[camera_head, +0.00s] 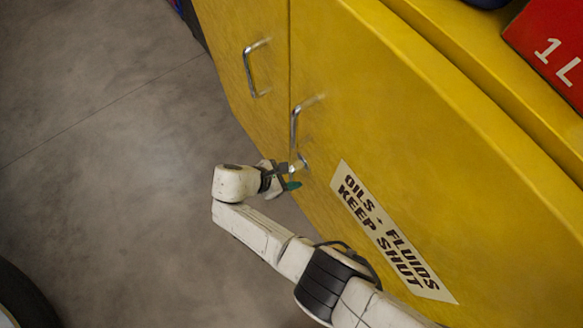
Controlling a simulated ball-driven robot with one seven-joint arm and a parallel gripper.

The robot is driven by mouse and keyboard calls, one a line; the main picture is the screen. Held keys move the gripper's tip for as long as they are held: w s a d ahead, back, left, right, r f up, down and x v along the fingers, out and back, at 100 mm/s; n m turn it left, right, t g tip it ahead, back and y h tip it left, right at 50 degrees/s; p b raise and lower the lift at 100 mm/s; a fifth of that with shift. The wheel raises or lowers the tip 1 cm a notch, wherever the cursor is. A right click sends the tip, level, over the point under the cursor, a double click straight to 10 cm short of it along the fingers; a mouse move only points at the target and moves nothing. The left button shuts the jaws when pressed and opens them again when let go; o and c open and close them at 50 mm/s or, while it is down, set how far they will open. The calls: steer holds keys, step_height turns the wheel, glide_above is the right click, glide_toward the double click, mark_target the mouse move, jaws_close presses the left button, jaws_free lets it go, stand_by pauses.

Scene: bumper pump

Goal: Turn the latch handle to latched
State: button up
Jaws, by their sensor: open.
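A yellow cabinet (430,130) with two doors fills the right of the view. A metal bar handle (294,128) is on the near door, close to the seam between the doors. Another metal bar handle (249,68) is on the far door. My gripper (295,176) is open at the lower end of the near handle, close to the door face. I cannot tell whether its fingers touch the handle. No separate latch handle can be made out; the area at the fingertips is small and partly covered by the gripper.
A label reading "OILS + FLUIDS KEEP SHUT" (390,232) is on the near door, right of my gripper. A red container marked "1 L" (555,50) stands on the cabinet top. Grey concrete floor (100,130) is clear at left. A dark round object (25,300) is at lower left.

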steer(key=p+v, duration=0.1)
steer(key=v, duration=0.9)
stand_by(0.3)
